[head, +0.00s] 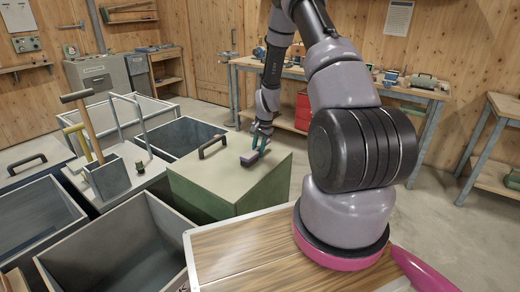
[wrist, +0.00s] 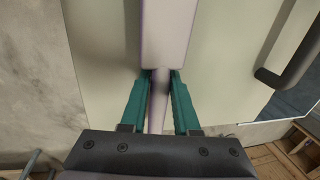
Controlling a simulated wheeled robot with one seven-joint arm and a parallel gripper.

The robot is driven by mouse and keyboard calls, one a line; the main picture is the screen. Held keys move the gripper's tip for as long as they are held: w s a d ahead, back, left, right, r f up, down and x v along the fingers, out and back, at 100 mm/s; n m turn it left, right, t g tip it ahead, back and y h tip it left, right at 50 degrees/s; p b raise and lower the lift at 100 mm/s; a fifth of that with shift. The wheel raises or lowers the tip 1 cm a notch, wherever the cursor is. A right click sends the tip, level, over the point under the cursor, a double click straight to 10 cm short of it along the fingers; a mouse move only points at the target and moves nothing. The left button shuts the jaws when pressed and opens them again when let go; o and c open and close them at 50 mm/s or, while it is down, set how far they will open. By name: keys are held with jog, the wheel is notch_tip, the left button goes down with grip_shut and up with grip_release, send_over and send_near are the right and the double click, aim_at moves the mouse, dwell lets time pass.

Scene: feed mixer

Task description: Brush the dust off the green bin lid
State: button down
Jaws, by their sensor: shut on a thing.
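The green bin (head: 230,205) stands in the middle of the head view. Its flat lid (head: 222,172) is pale beige-grey on top and has a dark handle (head: 213,147), also at the right in the wrist view (wrist: 292,50). I cannot make out separate patches of dust. My gripper (head: 262,138) is over the lid's far right part. In the wrist view its teal fingers (wrist: 160,100) are shut on the thin handle of a pale lavender brush (wrist: 168,35). The brush head (head: 252,157) is at the lid surface; I cannot tell whether it touches.
Open grey bins (head: 120,245) stand left of and in front of the green bin. A workbench (head: 300,72) stands behind. Floor is clear at right.

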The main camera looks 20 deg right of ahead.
aim_at(248, 155)
jog(key=shift+s+a+r, duration=0.1)
jog(key=shift+s+a, duration=0.55)
jog(key=shift+a, duration=0.3)
jog(key=shift+s+a+f, duration=0.1)
jog(key=shift+s+a, duration=0.5)
jog(key=shift+a, duration=0.35)
jog(key=shift+s+a+r, duration=0.1)
jog(key=shift+s+a, duration=0.55)
jog(key=shift+a, duration=0.3)
jog(key=shift+s+a, duration=0.5)
jog(key=shift+a, duration=0.25)
jog(key=shift+s+a, duration=0.5)
jog(key=shift+a, duration=0.25)
jog(key=shift+r, duration=2.9)
jog(key=shift+r, duration=0.1)
notch_tip(248, 155, up, 3)
jog(key=shift+f, duration=0.1)
jog(key=shift+d, duration=0.1)
